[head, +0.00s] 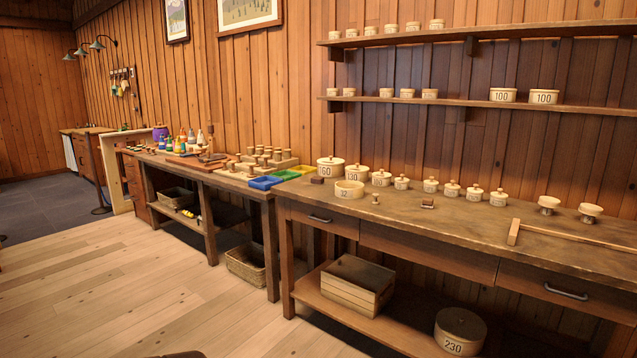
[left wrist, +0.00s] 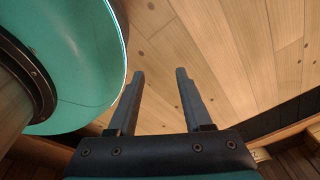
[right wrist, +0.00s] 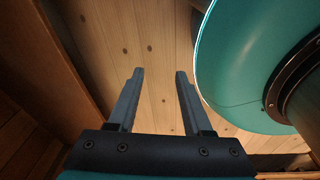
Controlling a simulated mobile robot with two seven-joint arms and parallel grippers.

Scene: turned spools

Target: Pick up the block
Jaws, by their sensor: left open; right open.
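A small dark brown block (head: 317,180) lies on the near workbench, close to its left end, beside the round boxes. Another small dark brown piece (head: 427,203) lies farther right on the same top; it is too small to tell its exact shape. My left gripper (left wrist: 160,72) is open and empty above the plank floor in the left wrist view. My right gripper (right wrist: 160,72) is open and empty above the floor in the right wrist view. Neither gripper shows in the head view, and no block shows in either wrist view.
The near workbench (head: 470,224) holds several lidded round boxes, a small spool (head: 375,199) and a wooden bar (head: 570,238) at the right. A crate (head: 345,285) and a round box (head: 460,331) sit on its lower shelf. The floor (head: 120,290) at left is clear.

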